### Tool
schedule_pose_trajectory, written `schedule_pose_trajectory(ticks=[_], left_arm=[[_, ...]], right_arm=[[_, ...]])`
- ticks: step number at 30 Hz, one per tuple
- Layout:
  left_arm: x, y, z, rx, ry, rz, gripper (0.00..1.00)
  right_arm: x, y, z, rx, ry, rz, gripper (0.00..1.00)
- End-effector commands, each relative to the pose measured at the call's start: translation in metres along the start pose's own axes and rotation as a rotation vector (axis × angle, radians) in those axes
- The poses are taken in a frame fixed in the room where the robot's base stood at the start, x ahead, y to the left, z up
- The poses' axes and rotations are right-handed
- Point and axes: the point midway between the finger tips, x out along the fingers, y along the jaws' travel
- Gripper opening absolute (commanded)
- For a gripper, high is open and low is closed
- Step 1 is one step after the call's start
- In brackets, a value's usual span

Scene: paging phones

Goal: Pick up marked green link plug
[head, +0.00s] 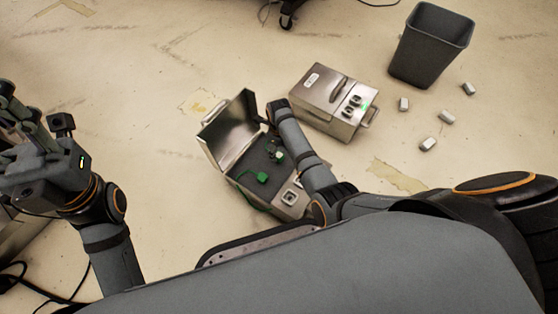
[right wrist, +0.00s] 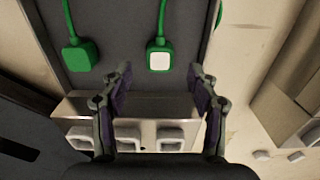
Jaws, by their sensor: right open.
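The marked green link plug (right wrist: 159,56) has a white face and hangs on a green cord in the right wrist view. A second, plain green plug (right wrist: 80,57) is to its left. In the head view the white-faced plug (head: 279,156) and the plain plug (head: 262,178) lie in an open metal case (head: 222,133). My right gripper (right wrist: 163,84) is open and empty, its fingertips just below the marked plug in the picture, not closed on it. My left gripper (head: 22,118) is at the far left, away from the case; its jaws are unclear.
A row of square metal sockets (right wrist: 127,139) lines the case's near end. A closed metal case (head: 322,88) with a green light stands to the right. Beyond are a dark bin (head: 431,45) and several small pale blocks (head: 428,144) on the floor.

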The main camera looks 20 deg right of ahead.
Motion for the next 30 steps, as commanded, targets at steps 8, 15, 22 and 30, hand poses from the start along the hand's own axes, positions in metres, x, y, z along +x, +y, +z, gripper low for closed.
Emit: schedule_pose_trajectory(ticks=[8,15,22,30], left_arm=[[-0.027,0.006,0.002,0.008,-0.003,0.011,0.40],[-0.043,0.009,0.009,0.024,0.002,0.013,0.40],[-0.039,0.008,0.008,0.024,0.004,0.012,0.40],[-0.040,0.008,0.008,0.023,-0.001,0.012,0.40]], right_arm=[[0.026,0.000,0.004,-0.001,-0.001,-0.001,0.60],[0.053,0.000,0.006,0.000,-0.002,-0.002,0.60],[0.050,0.000,0.006,0.000,-0.002,-0.002,0.52],[0.050,0.000,0.006,-0.001,-0.001,-0.001,0.16]])
